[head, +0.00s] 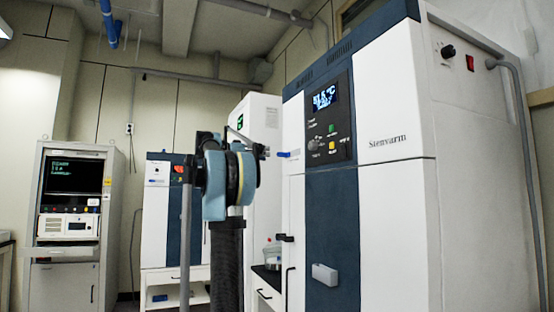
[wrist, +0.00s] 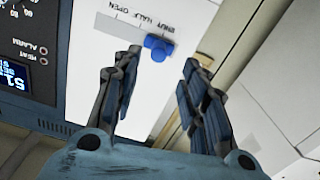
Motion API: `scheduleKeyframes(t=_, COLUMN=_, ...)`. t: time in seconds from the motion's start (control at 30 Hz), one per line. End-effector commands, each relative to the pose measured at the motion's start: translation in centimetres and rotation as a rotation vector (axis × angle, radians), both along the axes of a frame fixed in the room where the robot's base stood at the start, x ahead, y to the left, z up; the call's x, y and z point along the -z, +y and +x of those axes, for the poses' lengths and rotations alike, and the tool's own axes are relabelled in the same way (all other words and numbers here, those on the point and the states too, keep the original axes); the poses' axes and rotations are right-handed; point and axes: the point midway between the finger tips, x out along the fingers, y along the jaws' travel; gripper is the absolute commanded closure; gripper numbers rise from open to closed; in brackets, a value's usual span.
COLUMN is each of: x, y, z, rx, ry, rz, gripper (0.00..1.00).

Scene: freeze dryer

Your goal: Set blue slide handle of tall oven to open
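The tall oven (head: 394,150) is white and dark blue, marked Stenvarm, at the right of the head view. Its blue slide handle (head: 289,154) sticks out on the left side of its front. In the wrist view the blue slide handle (wrist: 158,48) sits at the right end of a grey slide strip (wrist: 120,28). It is beside the rightmost label word, which seems to read SHUT, with HALF and OPEN further left. My gripper (wrist: 161,60) is open, its fingers to either side of the handle in the picture. Contact cannot be told.
A display panel (head: 329,118) with knobs and buttons is on the oven front. Behind my arm stand a smaller blue-white unit (head: 156,215) and a white cabinet (head: 262,120). A grey rack (head: 67,215) stands far left.

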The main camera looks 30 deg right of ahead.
Motion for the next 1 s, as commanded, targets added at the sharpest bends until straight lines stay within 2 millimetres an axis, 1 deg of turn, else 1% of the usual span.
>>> scheduleKeyframes(t=0.03, x=0.0, y=-1.0, z=-0.1, rx=0.003, ry=0.000, rz=0.001, gripper=0.60)
scheduleKeyframes(t=0.3, x=0.0, y=-5.5, z=-0.4, rx=0.003, ry=0.000, rz=0.001, gripper=0.60)
scheduleKeyframes(t=0.5, x=0.0, y=-7.8, z=-0.5, rx=0.002, ry=0.000, rz=0.001, gripper=0.60)
scheduleKeyframes(t=0.67, x=0.0, y=-8.5, z=-0.5, rx=0.001, ry=0.000, rz=0.001, gripper=0.60)
scheduleKeyframes(t=0.93, x=0.0, y=-8.6, z=-0.5, rx=0.000, ry=0.000, rz=0.001, gripper=0.60)
scheduleKeyframes(t=0.97, x=0.0, y=-8.6, z=-0.5, rx=0.000, ry=0.000, rz=0.001, gripper=0.62)
scheduleKeyframes(t=1.0, x=0.0, y=-8.6, z=-0.5, rx=0.000, ry=0.000, rz=0.001, gripper=0.72)
